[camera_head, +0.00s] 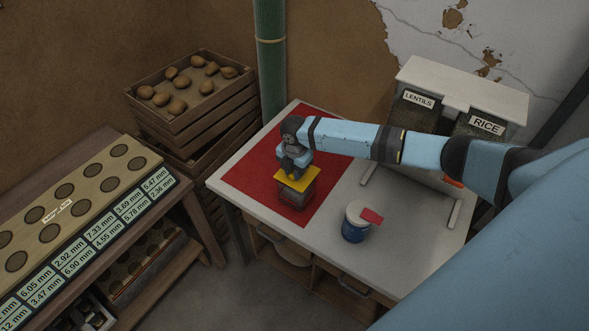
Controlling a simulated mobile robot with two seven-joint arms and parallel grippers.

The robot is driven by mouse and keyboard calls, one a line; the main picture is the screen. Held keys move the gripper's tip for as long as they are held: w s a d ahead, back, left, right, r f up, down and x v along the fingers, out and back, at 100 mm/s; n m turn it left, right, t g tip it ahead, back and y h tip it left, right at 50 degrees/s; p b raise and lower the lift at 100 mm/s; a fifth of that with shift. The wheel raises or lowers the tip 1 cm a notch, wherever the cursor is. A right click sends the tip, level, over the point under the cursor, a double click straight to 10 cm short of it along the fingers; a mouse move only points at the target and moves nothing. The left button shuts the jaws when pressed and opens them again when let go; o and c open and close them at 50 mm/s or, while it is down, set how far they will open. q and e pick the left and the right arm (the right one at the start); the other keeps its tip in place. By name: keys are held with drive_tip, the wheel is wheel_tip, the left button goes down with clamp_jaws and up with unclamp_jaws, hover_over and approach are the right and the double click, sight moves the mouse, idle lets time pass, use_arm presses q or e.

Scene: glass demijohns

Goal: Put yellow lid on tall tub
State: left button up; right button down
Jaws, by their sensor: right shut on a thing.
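The yellow lid (289,182) is a flat square piece in the middle of the view. My right gripper (294,168) points down and is shut on it from above. Directly under the lid is a greyish, box-like tub (298,196) that stands on the red mat (252,176). The lid covers the tub's top from this angle, and I cannot tell whether it touches the rim or hovers slightly above it. The gripper's fingertips are small and dark here. My left gripper is not in view.
The mat lies on a pale table (400,240). A blue tub (355,232) with a whitish top and a red piece stands to the right. A dispenser (465,88) labelled LENTILS and RICE stands behind my right arm. A potato crate (190,95) and a labelled rack (75,210) are left.

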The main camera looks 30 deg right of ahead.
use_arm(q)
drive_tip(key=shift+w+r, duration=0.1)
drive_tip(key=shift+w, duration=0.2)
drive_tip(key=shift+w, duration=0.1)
use_arm(e)
drive_tip(key=shift+f, duration=0.25)
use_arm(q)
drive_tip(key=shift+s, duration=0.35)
use_arm(e)
drive_tip(key=shift+f, duration=0.15)
drive_tip(key=shift+f, duration=0.2)
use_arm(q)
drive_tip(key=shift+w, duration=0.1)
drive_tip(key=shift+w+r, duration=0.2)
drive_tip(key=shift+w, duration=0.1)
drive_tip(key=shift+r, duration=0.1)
use_arm(e)
drive_tip(key=shift+f, duration=0.1)
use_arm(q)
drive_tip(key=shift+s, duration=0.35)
